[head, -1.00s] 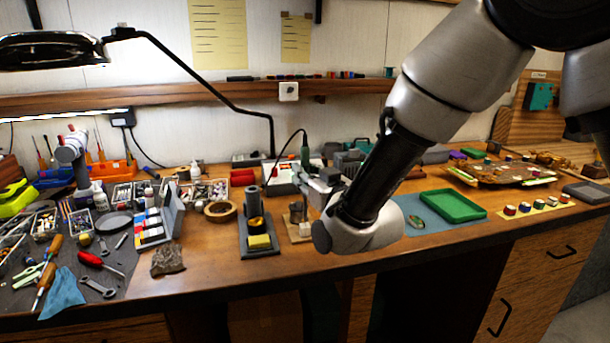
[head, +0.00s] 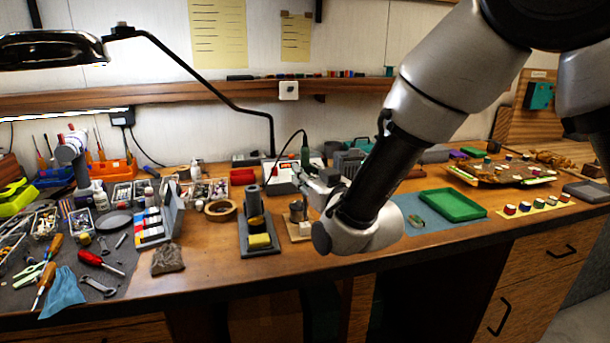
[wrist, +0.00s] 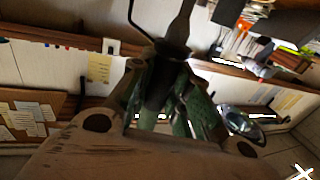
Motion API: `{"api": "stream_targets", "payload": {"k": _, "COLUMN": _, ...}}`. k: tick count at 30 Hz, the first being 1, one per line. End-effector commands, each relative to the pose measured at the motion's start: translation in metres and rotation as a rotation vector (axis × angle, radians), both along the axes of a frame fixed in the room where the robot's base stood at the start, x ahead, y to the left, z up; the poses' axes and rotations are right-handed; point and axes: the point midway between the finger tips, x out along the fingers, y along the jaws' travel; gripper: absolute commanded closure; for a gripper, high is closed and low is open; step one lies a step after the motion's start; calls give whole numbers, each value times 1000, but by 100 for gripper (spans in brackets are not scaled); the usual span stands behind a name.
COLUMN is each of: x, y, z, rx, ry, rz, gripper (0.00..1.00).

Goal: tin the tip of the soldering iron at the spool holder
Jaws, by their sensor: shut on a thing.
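The iron's tip is hidden or too small to tell in the head view. A small wooden base with a metal cylinder (head: 298,210), which looks like the spool holder, stands just below and left of my gripper. I cannot tell whether the tip touches it.
A grey stand with a yellow sponge (head: 259,241) is left of the wooden base. A tape roll (head: 220,210) lies farther left. A light-coloured station box (head: 282,182) stands behind. A green tray (head: 453,205) on a blue mat lies right. Bare bench shows in front.

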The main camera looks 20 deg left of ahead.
Motion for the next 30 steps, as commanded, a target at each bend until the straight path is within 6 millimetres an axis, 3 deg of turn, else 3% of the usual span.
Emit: {"api": "stream_targets", "payload": {"k": 30, "x": 0, "y": 0, "z": -8, "rx": 0, "ry": 0, "rz": 0, "gripper": 100}}
